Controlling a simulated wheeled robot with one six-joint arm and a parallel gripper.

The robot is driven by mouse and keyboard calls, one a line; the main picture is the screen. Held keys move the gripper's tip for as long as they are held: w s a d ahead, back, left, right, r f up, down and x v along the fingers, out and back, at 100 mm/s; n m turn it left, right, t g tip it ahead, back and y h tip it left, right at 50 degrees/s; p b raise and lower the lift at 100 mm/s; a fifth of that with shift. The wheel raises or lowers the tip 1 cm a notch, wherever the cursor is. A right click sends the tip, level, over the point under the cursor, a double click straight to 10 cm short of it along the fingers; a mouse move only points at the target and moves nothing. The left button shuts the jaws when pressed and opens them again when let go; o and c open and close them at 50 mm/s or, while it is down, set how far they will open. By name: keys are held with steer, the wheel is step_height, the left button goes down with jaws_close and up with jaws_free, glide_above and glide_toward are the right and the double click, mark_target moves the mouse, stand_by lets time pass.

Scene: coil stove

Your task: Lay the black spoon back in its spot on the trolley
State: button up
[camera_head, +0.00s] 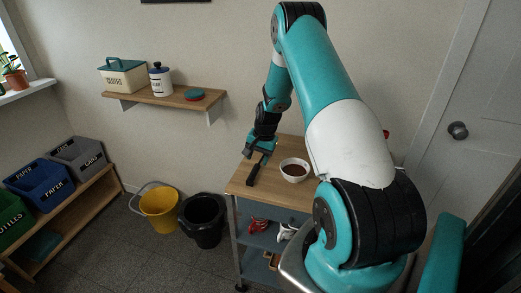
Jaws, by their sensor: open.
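A dark, slim object, seemingly the black spoon (253,175), lies at the left side of the trolley's wooden top (271,191), pointing toward the front left edge. My gripper (261,155) is open, just above and at the upper end of it. The spoon's far end is hidden by the gripper, and I cannot tell whether they touch. A white bowl (294,177) with brown contents stands to the right on the same top.
The trolley's lower shelf (259,240) holds a red item and a white item. A yellow bucket (159,210) and a black bucket (203,222) stand on the floor to the left. A wall shelf (170,98) holds containers. A white door is at right.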

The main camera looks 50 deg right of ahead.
step_height(320, 180, up, 6)
steer(key=s+b, duration=0.1)
steer(key=s+a+r+n+y, duration=0.1)
steer(key=a+r+n, duration=0.55)
steer(key=a, duration=0.65)
steer(key=s+a+r+n+y, duration=0.15)
steer(key=a+r+n, duration=0.25)
steer(key=a+r, duration=0.7)
steer(key=s+a+r+n+g, duration=0.1)
steer(key=s+a+r+n, duration=0.1)
steer(key=s+a+n, duration=0.3)
steer(key=s+a+r+n+g, duration=0.1)
steer(key=s+a+n, duration=0.4)
steer(key=s+a, duration=0.7)
steer(key=s, duration=0.3)
steer(key=shift+s+a+r+y, duration=0.35)
steer(key=shift+s+a, duration=0.05)
